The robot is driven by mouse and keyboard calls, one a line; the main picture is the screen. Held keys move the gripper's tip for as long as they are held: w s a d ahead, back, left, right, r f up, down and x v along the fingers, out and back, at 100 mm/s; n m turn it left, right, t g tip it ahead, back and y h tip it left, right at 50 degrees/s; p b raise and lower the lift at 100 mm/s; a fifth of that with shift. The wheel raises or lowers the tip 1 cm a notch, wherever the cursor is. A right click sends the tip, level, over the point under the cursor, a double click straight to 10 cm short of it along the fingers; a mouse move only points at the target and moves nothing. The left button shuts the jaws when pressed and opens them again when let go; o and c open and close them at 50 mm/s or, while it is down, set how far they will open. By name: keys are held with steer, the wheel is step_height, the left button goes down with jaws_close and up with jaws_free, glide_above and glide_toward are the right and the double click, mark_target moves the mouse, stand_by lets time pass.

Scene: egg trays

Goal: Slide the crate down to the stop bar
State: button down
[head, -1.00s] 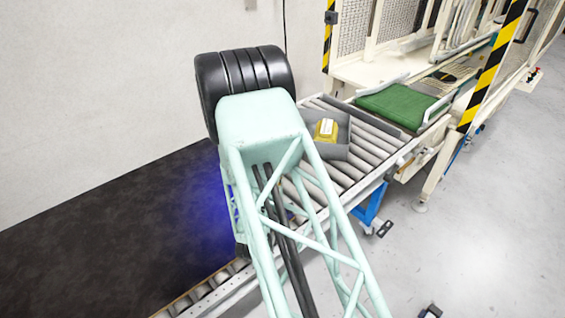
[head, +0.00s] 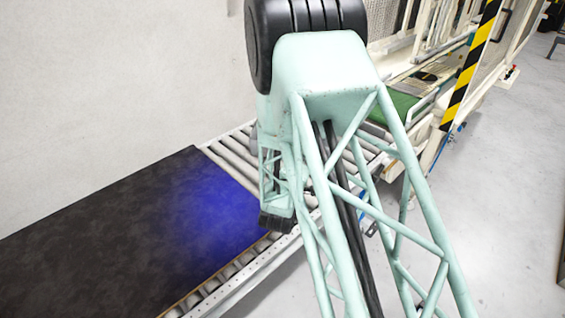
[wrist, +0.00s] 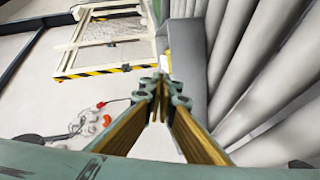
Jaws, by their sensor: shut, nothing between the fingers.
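My gripper (wrist: 160,90) is shut and empty in the wrist view, its fingers pointing away from the camera. The grey side of the crate (wrist: 188,75) stands just right of the fingertips; whether they touch it I cannot tell. A small yellow patch shows at the crate's near-left side. In the head view my arm hides the crate, and I cannot make out the gripper's fingers. I cannot pick out the stop bar in either view.
The roller conveyor (head: 232,152) runs beneath my arm, with rollers (wrist: 262,60) right of the crate in the wrist view. A dark mat-like surface (head: 110,225) covers its near-left part. A green belt (head: 403,104) and a machine frame with a striped post (head: 468,70) stand at right.

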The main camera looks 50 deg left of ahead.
steer(key=w+d+r+m+g+h, duration=0.1)
steer(key=w+d+r+m, duration=0.25)
steer(key=w+d, duration=0.4)
steer(key=w+d+r+m+h, duration=0.2)
steer(key=w+d+r, duration=0.35)
steer(key=d, duration=0.25)
steer(key=w+d+r+m+g+h, duration=0.1)
steer(key=w+d+r+m, duration=0.25)
steer(key=w+d, duration=0.4)
steer(key=d+r+m+g+h+p, duration=0.15)
steer(key=d+r+m, duration=0.35)
steer(key=d, duration=1)
steer(key=d+r+m+g+h, duration=0.1)
steer(key=d+r+m+g, duration=0.15)
steer(key=d+r, duration=0.9)
steer(key=s+d+r+m+h, duration=0.2)
steer(key=s+d+r+m, duration=0.15)
steer(key=s+d, duration=1.6)
steer(key=s+d+m+g+h+b, duration=0.1)
steer(key=s+d, duration=0.6)
steer(key=s, duration=0.6)
steer(key=s+d+m+g+b, duration=0.1)
steer(key=s+d+m, duration=0.1)
steer(key=s+d, duration=0.6)
steer(key=s, duration=0.6)
steer(key=shift+s+f+g+h, duration=0.15)
steer(key=shift+f+g+h, duration=0.15)
steer(key=shift+f+h, duration=0.1)
steer(key=shift+w+a, duration=0.1)
steer(key=shift+w, duration=0.1)
